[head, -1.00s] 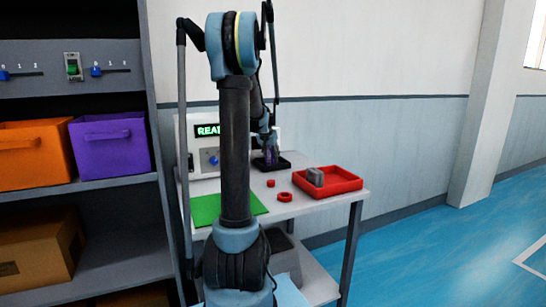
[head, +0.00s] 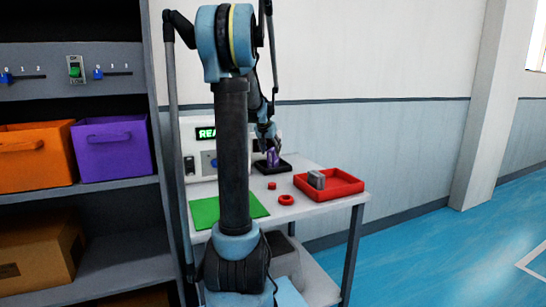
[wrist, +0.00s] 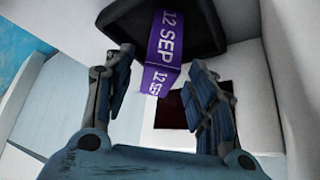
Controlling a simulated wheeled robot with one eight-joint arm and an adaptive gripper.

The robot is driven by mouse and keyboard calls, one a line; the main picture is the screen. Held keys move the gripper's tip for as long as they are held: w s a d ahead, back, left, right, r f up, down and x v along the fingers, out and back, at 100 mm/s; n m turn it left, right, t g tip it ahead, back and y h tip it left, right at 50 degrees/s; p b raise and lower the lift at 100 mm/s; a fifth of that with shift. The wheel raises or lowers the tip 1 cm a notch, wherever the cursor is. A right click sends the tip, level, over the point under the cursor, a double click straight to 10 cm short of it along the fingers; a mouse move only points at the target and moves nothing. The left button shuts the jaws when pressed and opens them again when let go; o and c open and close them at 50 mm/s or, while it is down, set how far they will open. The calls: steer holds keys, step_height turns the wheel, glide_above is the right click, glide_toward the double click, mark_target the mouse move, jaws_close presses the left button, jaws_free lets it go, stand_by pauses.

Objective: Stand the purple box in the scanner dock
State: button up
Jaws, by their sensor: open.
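The small purple box (head: 272,158) stands in the black scanner dock (head: 287,167) at the back of the white table in the head view; it looks upright. In the wrist view the purple box (wrist: 166,42), printed "12 SEP", rises out of the black dock (wrist: 125,16). My gripper (head: 269,139) is just above the box in the head view. In the wrist view my gripper (wrist: 160,60) is open, with a finger on each side and visible gaps to the box. The base of the box is partly hidden by the dock rim.
A white machine with a green lit display (head: 206,133) stands behind my arm. A green mat (head: 205,212), red rings (head: 286,200) and a red tray (head: 345,190) holding a grey block (head: 316,180) are on the table. Shelves with orange and purple bins (head: 113,147) stand left.

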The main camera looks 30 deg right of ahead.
steer(key=shift+v, duration=2.85)
